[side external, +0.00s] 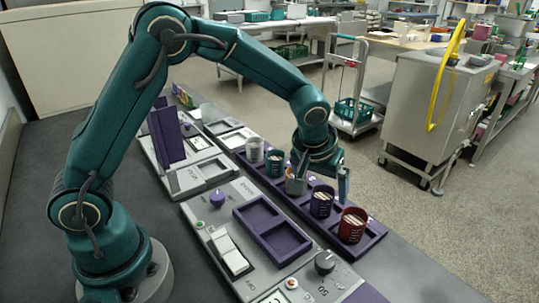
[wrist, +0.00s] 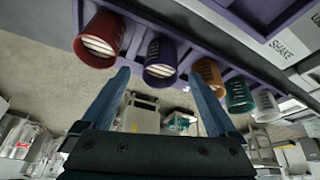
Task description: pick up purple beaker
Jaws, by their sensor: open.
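The purple beaker (side external: 321,203) stands upright in the purple rack, between the orange and red beakers, with pale contents inside. In the wrist view the purple beaker (wrist: 160,55) lies ahead, between the fingertips. My gripper (side external: 321,187) is open and empty, its two fingers pointing down on either side of the purple beaker's top. My gripper also shows in the wrist view (wrist: 159,75), with a gap around the beaker. I cannot tell whether either finger touches a beaker.
The red beaker (side external: 352,227) stands close on one side. The orange beaker (side external: 295,184), teal beaker (side external: 274,164) and white beaker (side external: 254,151) stand on the other, in the purple rack (side external: 376,236). A purple tray (side external: 272,231) and control panels lie beside it.

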